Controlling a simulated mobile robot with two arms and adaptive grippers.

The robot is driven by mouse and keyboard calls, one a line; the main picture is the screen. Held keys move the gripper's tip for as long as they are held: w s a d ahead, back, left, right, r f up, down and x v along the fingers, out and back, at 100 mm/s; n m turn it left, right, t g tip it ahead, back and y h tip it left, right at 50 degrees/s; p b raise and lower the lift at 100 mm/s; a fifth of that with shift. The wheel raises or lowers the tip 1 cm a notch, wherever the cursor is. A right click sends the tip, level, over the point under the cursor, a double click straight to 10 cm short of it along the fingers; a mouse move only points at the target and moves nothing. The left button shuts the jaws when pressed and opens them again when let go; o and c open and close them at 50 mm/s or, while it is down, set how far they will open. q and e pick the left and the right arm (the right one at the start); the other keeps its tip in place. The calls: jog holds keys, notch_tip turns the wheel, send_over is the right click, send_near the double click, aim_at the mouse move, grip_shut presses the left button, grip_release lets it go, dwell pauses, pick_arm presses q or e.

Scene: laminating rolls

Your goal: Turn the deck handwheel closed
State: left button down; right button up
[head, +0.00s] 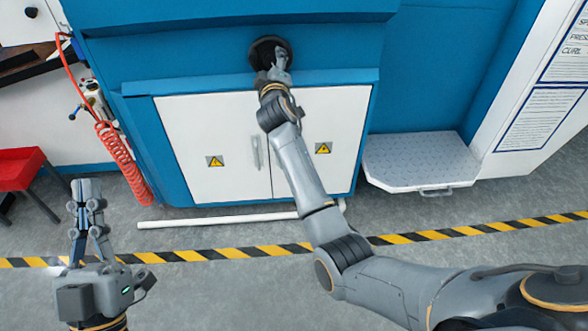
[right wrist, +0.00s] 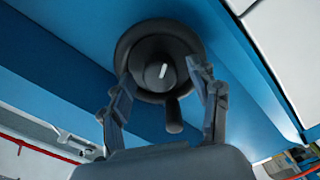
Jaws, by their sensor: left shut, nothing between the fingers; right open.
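The deck handwheel (head: 264,48) is a black round wheel on the blue machine front, at the top middle of the head view. In the right wrist view the handwheel (right wrist: 158,58) shows a dark hub with a white mark and a knob handle (right wrist: 174,117) pointing down. My right gripper (head: 279,63) is at the wheel. It is open, and in the right wrist view its fingers (right wrist: 162,82) stand on either side of the hub and the handle; I cannot tell whether they touch. My left gripper (head: 86,186) is shut and empty, low at the left, away from the wheel.
White cabinet doors (head: 215,130) with warning signs lie below the wheel. A metal step (head: 420,160) is at the right. A red coiled hose (head: 122,160) and a red stool (head: 20,168) are at the left. A white bar (head: 215,219) lies near the striped floor line (head: 250,251).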

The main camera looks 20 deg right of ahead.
jog(key=n, duration=0.2)
jog(key=n+p, duration=0.1)
jog(key=n, duration=0.1)
jog(key=n+p, duration=0.1)
jog(key=n, duration=0.1)
jog(key=shift+r, duration=0.35)
jog(key=n+p, duration=0.2)
jog(key=n, duration=0.5)
jog(key=shift+p, duration=0.35)
jog(key=n, duration=0.3)
jog(key=shift+p, duration=0.4)
jog(key=n, duration=0.5)
jog(key=shift+a+n+p, duration=0.1)
jog(key=shift+n+p, duration=0.2)
jog(key=shift+p, duration=0.1)
jog(key=n, duration=0.3)
jog(key=shift+a+f+n, duration=0.1)
jog(key=shift+n, duration=0.2)
jog(key=p+v, duration=0.5)
jog(key=v, duration=0.9)
jog(key=s+d+f+m+g+y+p, duration=0.1)
jog(key=s+f+m+g+p, duration=0.2)
jog(key=f, duration=0.8)
jog(key=s+d+f+m+g+y+p, duration=0.1)
jog(key=s+f+m+g+p, duration=0.2)
jog(key=f, duration=0.8)
jog(key=shift+s+m+g+y, duration=0.3)
jog(key=shift+s+m, duration=0.75)
jog(key=shift+m, duration=0.15)
